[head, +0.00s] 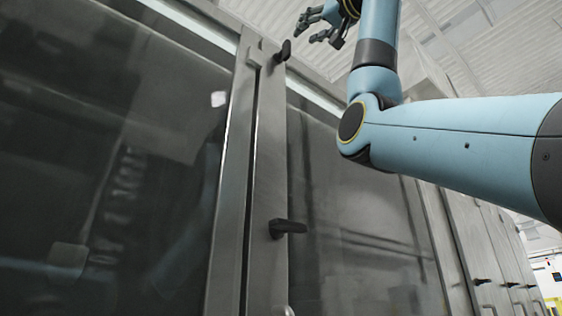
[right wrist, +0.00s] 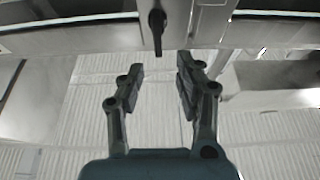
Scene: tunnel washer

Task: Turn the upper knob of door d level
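A black upper knob (head: 283,51) sits on the metal door frame near the top of the head view, its handle steeply tilted. In the right wrist view the knob (right wrist: 157,30) hangs from the frame at top centre, beyond the fingertips. My right gripper (head: 311,31) is open and empty, just right of the knob and apart from it. In the right wrist view my right gripper (right wrist: 160,68) has its fingers spread, with the knob roughly in line with the gap. My left gripper is out of view. No door letter is readable.
A lower black knob (head: 288,228) on the same frame points right, about level. Large dark glass panels (head: 100,150) flank the frame. More doors with small black handles (head: 482,282) run off to the right. My right arm crosses the upper right.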

